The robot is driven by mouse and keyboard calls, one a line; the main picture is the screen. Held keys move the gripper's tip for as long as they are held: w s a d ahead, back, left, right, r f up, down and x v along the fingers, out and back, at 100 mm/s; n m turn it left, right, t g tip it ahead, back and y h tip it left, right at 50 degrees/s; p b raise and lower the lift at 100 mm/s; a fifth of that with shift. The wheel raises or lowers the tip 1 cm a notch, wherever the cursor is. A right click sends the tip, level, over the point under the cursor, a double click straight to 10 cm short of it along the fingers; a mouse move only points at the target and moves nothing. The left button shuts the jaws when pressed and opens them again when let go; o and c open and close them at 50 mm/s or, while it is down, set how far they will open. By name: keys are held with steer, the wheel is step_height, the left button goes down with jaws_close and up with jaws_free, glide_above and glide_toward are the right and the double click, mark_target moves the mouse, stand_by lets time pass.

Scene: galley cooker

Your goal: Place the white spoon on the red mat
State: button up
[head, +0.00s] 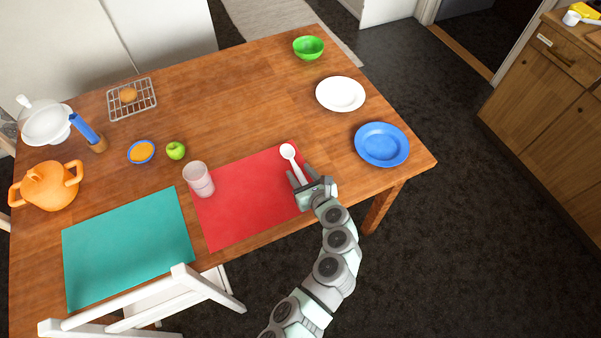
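The white spoon (289,153) shows over the upper right corner of the red mat (236,205), bowl pointing away from me. I cannot tell whether it touches the mat or is slightly above it. My gripper (300,175) is at the mat's right edge, at the handle end of the spoon. Its two fingers are spread, with the handle between them and a gap visible on each side. The end of the handle is hidden by my gripper.
A pink-white cup (198,180) stands on the mat's left edge. A blue plate (382,145) and a white plate (340,94) lie to the right. A green apple (176,150) and teal mat (128,246) are left. A white chair (150,300) stands at the front. The table's middle back is clear.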

steer(key=shift+s+d+r, duration=0.1)
steer(key=shift+s+r, duration=0.15)
steer(key=shift+r, duration=0.05)
steer(key=p+v, duration=0.2)
steer(key=v, duration=0.9)
steer(key=shift+s+d, duration=0.15)
steer(key=shift+s, duration=0.1)
